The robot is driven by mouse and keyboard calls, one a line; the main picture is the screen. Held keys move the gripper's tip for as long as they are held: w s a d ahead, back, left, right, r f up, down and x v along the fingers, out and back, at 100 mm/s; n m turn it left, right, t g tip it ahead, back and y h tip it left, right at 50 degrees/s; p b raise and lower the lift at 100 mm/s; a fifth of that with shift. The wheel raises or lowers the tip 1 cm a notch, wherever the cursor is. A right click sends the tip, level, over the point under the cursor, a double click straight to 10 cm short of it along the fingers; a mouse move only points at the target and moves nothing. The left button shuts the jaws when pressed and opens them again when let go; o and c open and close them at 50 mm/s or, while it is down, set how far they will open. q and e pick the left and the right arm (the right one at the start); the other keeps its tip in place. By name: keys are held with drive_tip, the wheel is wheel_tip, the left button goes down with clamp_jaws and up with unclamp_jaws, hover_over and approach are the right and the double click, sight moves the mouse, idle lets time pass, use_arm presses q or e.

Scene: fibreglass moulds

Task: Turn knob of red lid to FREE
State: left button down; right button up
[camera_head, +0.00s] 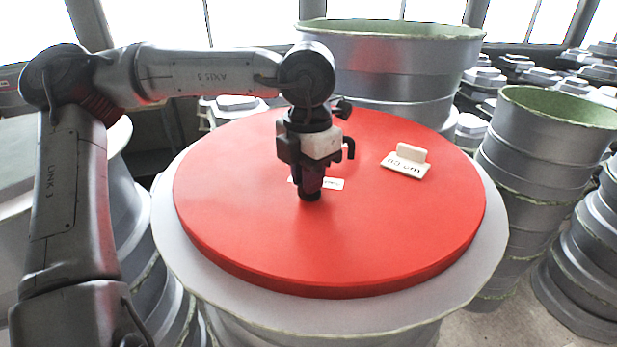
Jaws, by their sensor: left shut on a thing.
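The red lid (240,225) is a wide, flat disc lying on a grey round mould. My left gripper (309,190) points down at the lid a little left of its middle and is shut on the knob, which its fingers mostly hide. A small white label (333,184) shows right behind the fingers; its marking is too small to read, so I cannot tell which way the knob points. My right gripper is out of view.
A cream plate with an upright block (410,154) sits on the lid's right side. The grey mould (480,265) bears the lid. Tall grey moulds stand behind (400,50) and at right (545,130). The lid's front is clear.

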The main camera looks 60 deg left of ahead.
use_arm(q)
drive_tip(key=shift+m, duration=0.6)
drive_tip(key=shift+a, duration=0.1)
drive_tip(key=c, duration=1.1)
unclamp_jaws()
wheel_tip(320, 180, up, 14)
drive_tip(key=shift+f+b, duration=0.1)
drive_tip(key=shift+b, duration=0.25)
